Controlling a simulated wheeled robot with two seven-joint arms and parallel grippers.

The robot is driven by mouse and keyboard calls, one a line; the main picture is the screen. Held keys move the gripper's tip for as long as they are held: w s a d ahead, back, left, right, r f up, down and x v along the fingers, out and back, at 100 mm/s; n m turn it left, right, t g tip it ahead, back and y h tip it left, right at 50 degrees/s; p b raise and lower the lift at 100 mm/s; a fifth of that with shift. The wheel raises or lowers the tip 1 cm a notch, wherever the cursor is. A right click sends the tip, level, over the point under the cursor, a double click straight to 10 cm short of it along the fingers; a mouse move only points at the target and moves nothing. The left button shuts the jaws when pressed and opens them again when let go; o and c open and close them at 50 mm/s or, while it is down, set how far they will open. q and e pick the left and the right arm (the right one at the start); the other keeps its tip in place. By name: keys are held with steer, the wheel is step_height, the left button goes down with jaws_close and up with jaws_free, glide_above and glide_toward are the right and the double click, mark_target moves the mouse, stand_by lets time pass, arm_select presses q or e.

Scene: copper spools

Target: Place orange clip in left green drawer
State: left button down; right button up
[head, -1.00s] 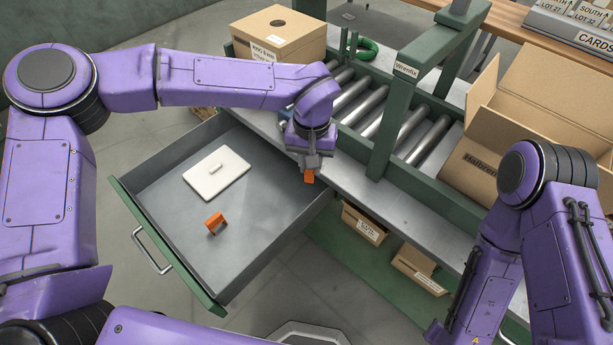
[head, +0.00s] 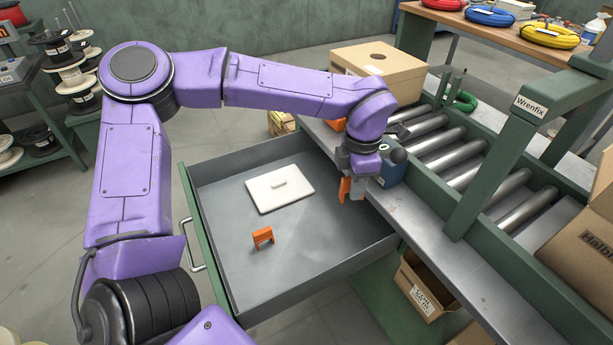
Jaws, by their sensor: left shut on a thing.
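The green drawer (head: 186,215) is pulled open, with a grey inside and a handle on its left side. One orange clip (head: 263,236) stands on the drawer floor, beside a white flat plate with a small grip (head: 280,187). My left gripper (head: 351,188) is shut on a second orange clip (head: 344,189), held near the drawer's right rim next to the bench edge. Its exact height over the rim is hard to judge. My right gripper is out of view.
A roller conveyor (head: 480,170) runs behind the bench edge, with a green post labelled Wrenfix. A cardboard box (head: 378,68) stands behind my left forearm. A blue object (head: 391,170) sits on the bench beside my gripper. The drawer's front part is bare.

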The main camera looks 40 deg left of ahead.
arm_select(q)
steer(key=s+a+f+n+b, duration=0.35)
steer(key=a+n+b, duration=0.2)
steer(key=n, duration=1.15)
step_height(320, 180, down, 10)
steer(key=shift+w+a, duration=0.15)
steer(key=shift+w, duration=0.15)
steer(key=shift+f, duration=0.15)
steer(key=shift+f+b, duration=0.35)
steer(key=shift+f, duration=0.15)
steer(key=c, duration=1)
jaws_free()
